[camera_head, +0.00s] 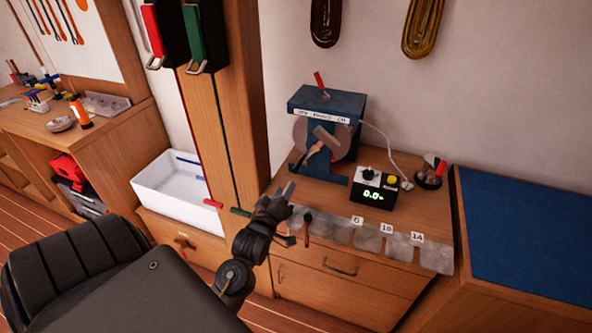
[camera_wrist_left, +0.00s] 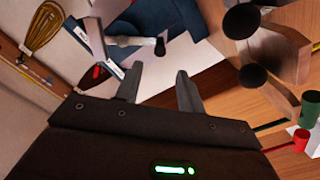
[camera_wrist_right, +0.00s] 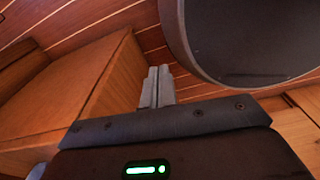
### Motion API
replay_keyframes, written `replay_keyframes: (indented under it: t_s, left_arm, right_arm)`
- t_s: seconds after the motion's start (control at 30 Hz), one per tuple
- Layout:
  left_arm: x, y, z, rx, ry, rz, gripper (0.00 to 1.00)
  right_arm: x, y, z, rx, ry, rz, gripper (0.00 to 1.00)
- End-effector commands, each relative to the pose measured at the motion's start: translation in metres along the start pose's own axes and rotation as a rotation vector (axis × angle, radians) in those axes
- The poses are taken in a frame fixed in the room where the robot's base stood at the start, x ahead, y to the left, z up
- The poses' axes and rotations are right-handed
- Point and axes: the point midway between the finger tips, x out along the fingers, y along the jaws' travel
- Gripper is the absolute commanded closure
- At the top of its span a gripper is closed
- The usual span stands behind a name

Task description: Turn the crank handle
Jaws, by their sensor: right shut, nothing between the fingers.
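A blue bench machine (camera_head: 328,104) stands on the wooden cabinet top in the head view. On its front is a round disc with a grey crank arm (camera_head: 326,137) ending in a darker handle (camera_head: 312,151). In the left wrist view, a grey arm (camera_wrist_left: 128,41) with a black end (camera_wrist_left: 160,46) lies beyond my fingertips, against blue parts. My left gripper (camera_head: 288,192) is open and empty, below and left of the crank, apart from it; it also shows in the left wrist view (camera_wrist_left: 158,80). My right gripper (camera_wrist_right: 158,75) is shut and empty, away from the machine.
A box with a green display (camera_head: 373,198) and a small black stand (camera_head: 429,180) are right of the machine. Numbered grey pouches (camera_head: 399,246) hang along the cabinet's front edge. A wooden post (camera_head: 222,130) and white bin (camera_head: 172,195) are to the left.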

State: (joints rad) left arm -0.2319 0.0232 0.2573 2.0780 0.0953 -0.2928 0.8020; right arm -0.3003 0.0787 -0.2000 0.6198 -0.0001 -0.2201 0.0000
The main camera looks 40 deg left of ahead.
Motion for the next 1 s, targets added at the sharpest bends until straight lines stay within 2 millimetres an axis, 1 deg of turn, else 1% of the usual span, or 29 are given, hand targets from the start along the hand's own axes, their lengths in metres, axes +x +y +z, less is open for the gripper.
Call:
replay_keyframes:
  t_s: [0.17, 0.4, 0.53, 0.7, 1.0]
  left_arm:
    - [0.025, 0.003, -0.003, 0.002, 0.0, 0.001, 0.61]
    - [0.07, 0.002, -0.002, 0.003, -0.001, 0.0, 0.61]
    - [0.088, 0.002, -0.002, 0.003, -0.001, 0.0, 0.61]
    - [0.102, 0.001, -0.001, 0.003, -0.002, 0.0, 0.61]
    - [0.104, 0.0, 0.0, 0.003, -0.002, 0.0, 0.61]
  right_arm:
    - [-0.008, 0.002, -0.001, -0.001, 0.0, 0.003, 1.0]
    - [-0.019, 0.004, -0.002, -0.002, 0.0, 0.004, 1.0]
    - [-0.023, 0.004, -0.002, -0.002, 0.0, 0.004, 1.0]
    - [-0.025, 0.003, -0.002, -0.002, 0.0, 0.003, 1.0]
    - [-0.025, 0.002, -0.003, -0.001, 0.001, 0.002, 1.0]
